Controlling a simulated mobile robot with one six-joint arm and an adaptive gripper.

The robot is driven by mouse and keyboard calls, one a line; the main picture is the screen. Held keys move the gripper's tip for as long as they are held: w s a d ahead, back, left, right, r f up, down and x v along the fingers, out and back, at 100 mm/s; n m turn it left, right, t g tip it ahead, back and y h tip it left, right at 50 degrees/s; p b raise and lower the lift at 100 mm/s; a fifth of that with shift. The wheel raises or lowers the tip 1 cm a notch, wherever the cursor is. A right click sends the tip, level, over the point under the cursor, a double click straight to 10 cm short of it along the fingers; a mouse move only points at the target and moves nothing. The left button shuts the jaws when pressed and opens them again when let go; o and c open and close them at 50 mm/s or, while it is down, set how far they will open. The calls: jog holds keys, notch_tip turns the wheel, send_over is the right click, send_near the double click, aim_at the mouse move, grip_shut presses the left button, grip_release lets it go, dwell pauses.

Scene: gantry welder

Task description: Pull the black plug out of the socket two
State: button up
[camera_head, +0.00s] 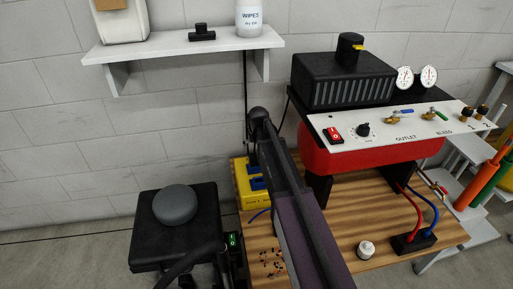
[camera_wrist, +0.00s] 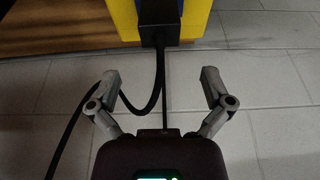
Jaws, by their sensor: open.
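A yellow socket box (camera_head: 257,199) with blue sockets stands at the left edge of the wooden table, partly hidden by my arm. In the wrist view the yellow and blue box (camera_wrist: 202,12) is at the top, with a black plug (camera_wrist: 155,34) at its face. A black cable hangs from the plug in a loop between my fingers. No socket number is readable. My gripper (camera_wrist: 160,82) is open, its two fingers apart on either side of the cable and short of the plug in the picture. In the head view my gripper is not clearly visible.
A black and red machine (camera_head: 370,155) with a white control panel stands on the wooden table (camera_head: 345,255) to the right. A black stool (camera_head: 146,243) with a grey disc is left of the table. A white shelf (camera_head: 180,47) is on the wall above.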

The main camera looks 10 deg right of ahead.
aim_at(254, 155)
jog(key=shift+b+x, duration=3.65)
jog(key=shift+x, duration=0.5)
jog(key=c, duration=1.2)
jog(key=shift+r+p, duration=2.9)
